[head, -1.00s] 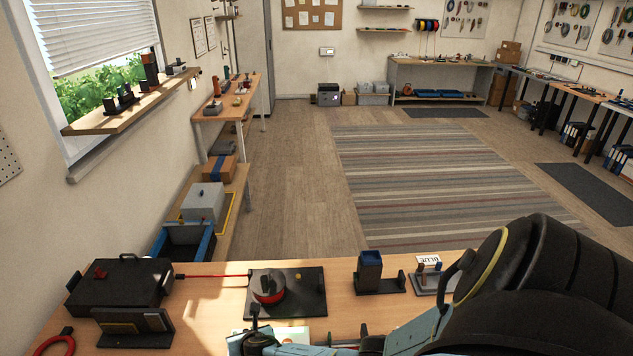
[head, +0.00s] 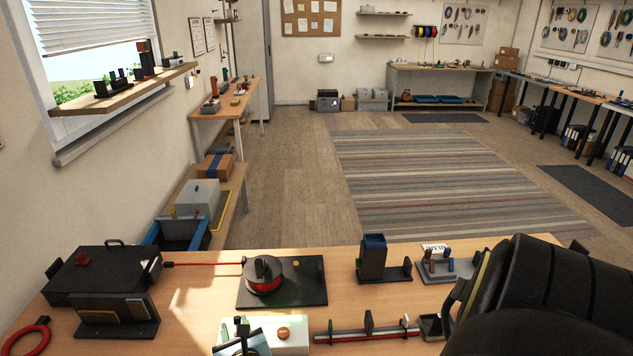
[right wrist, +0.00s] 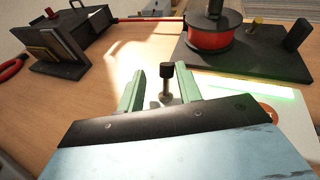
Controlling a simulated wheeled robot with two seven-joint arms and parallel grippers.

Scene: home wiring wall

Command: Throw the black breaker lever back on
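The black breaker lever (right wrist: 167,72) stands upright on a pale stem in the right wrist view. My right gripper (right wrist: 160,88) is open, its two green fingers on either side of the lever with visible gaps; whether they touch it lower down is hidden. In the head view, a white box (head: 291,338) with an orange button stands at the table's front edge. The black lever (head: 242,329) shows at its left part, with my light-blue right gripper just in front of it at the bottom edge. My left gripper is in neither current view.
A black plate with a red reel (head: 264,276) lies behind the white box. A black case (head: 105,277) and dark holder (head: 116,315) are to the left. A rail with upright tabs (head: 367,333) lies right. A blue-topped block (head: 374,257) stands behind it.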

